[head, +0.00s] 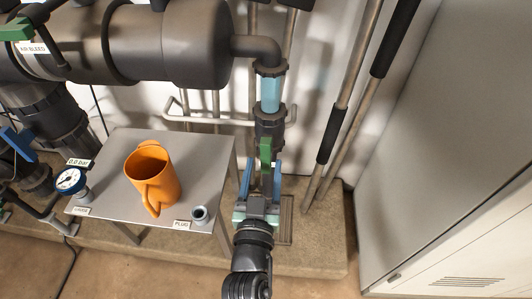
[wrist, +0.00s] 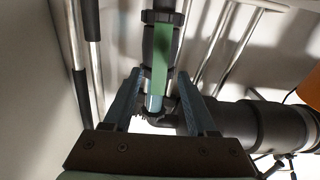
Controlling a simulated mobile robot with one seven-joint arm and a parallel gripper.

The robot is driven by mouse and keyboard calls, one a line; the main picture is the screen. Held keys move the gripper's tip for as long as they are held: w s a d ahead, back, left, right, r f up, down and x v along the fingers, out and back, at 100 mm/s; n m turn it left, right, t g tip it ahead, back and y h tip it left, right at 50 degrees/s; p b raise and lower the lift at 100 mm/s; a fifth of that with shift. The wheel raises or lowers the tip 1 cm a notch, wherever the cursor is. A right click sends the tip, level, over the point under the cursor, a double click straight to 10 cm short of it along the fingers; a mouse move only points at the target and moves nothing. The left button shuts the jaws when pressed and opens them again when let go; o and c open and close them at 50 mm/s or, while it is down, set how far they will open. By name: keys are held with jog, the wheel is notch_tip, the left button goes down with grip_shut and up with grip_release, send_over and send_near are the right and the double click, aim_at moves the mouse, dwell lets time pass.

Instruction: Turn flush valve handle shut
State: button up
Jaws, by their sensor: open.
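The flush valve's green handle (head: 265,150) is on the dark valve body (head: 269,128) at the lower end of the vertical pipe. In the wrist view the green handle (wrist: 163,60) lies lengthwise along the pipe. My gripper (head: 262,168) is open, with one blue finger on each side of the handle's line. The wrist view shows the gripper (wrist: 161,72) with clear gaps on both sides of the handle, and nothing is held. I cannot tell how deep the handle sits between the fingers.
A grey stand (head: 200,160) left of my gripper holds an orange jug (head: 150,175), a plug (head: 200,214) and a gauge (head: 70,180). A large dark pipe (head: 165,45) runs above. Long-handled tools (head: 335,130) lean at right, beside a grey cabinet (head: 450,150).

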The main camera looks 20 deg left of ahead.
aim_at(265, 158)
jog(key=shift+x, duration=2.4)
grip_shut()
